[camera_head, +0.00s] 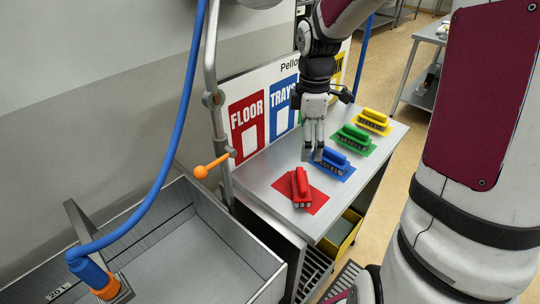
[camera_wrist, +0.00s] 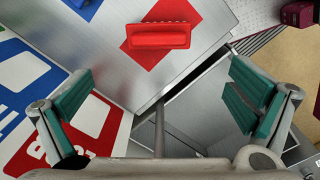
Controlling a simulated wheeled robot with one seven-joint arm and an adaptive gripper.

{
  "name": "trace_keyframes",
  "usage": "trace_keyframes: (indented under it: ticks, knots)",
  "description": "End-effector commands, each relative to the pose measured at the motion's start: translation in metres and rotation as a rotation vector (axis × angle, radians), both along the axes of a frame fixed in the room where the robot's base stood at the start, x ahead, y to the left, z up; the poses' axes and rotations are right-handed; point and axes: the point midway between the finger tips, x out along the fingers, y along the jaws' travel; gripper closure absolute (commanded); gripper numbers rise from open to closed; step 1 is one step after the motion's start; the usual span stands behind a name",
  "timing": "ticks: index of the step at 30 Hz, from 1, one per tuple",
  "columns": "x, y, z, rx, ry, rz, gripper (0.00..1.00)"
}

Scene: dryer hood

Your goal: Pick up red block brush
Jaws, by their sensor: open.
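The red block brush (camera_head: 300,188) lies on a red mat (camera_head: 319,199) at the near end of the metal table. In the wrist view the red block brush (camera_wrist: 160,37) is at the top centre, beyond the fingertips, on its red mat (camera_wrist: 192,12). My gripper (camera_head: 313,154) points down over the table, just beyond and right of the red brush in the head view. In the wrist view my gripper (camera_wrist: 161,88) has its teal-padded fingers spread wide with nothing between them.
Blue (camera_head: 331,161), green (camera_head: 352,138) and yellow (camera_head: 373,119) brushes sit on matching mats farther along the table (camera_head: 261,179). A sign board (camera_head: 270,76) stands behind. A metal sink (camera_head: 184,255) with a blue hose (camera_head: 186,110) and orange-handled pipe (camera_head: 214,165) is at left.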

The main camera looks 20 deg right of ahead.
Motion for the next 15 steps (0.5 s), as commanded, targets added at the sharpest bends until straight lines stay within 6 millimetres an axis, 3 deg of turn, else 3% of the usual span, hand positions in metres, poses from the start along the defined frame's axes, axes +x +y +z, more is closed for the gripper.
trace_keyframes:
  ticks: [5,15]
  knots:
    - [0.002,-0.003,-0.014,0.013,0.008,0.028,0.0]
    - [0.002,-0.002,-0.074,0.013,0.009,0.027,0.0]
